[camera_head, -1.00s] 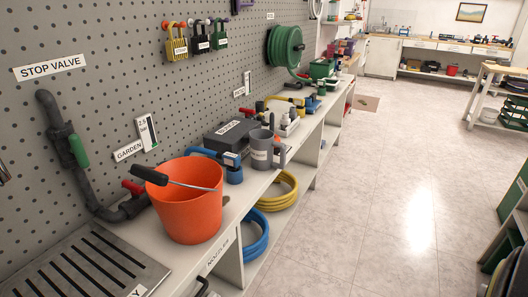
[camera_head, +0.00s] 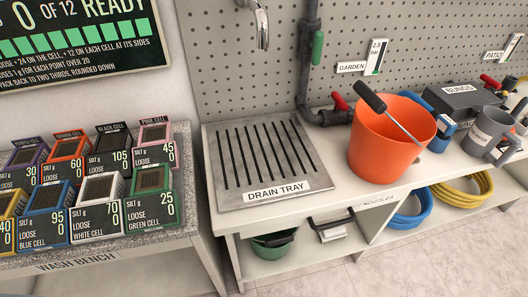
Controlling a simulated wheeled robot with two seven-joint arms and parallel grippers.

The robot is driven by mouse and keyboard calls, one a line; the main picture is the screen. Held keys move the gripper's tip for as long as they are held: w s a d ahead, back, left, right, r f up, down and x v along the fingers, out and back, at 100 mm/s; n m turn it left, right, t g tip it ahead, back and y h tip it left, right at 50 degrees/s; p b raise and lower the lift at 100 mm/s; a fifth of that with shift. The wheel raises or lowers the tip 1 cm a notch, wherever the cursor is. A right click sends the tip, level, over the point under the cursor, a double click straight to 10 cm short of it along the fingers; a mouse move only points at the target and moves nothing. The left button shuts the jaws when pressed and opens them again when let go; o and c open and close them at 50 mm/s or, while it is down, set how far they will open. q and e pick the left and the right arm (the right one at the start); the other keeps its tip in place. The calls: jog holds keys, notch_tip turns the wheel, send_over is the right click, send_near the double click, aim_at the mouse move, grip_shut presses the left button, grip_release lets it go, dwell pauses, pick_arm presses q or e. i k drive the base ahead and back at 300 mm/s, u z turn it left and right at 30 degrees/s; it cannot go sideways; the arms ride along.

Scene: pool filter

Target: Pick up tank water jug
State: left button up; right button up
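A grey jug (camera_head: 490,131) with a handle on its right and a white label stands upright on the bench at the right edge of the view. Its label is too small to read with certainty. It stands to the right of an orange bucket (camera_head: 388,145) that has a dark-handled tool lying across its rim. Neither of my grippers shows in the view.
A drain tray (camera_head: 225,190) lies empty on the bench under a tap (camera_head: 258,22). Coloured cells (camera_head: 160,195) crowd the wash bench (camera_head: 120,262) at left. A BUNGS box (camera_head: 462,98) is behind the jug. Hose coils (camera_head: 455,188) and a green bucket (camera_head: 272,243) sit below.

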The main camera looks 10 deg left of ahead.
aim_at(492, 124)
jog(key=z, duration=2.4)
jog(key=i, duration=1.6)
jog(key=u, duration=2.35)
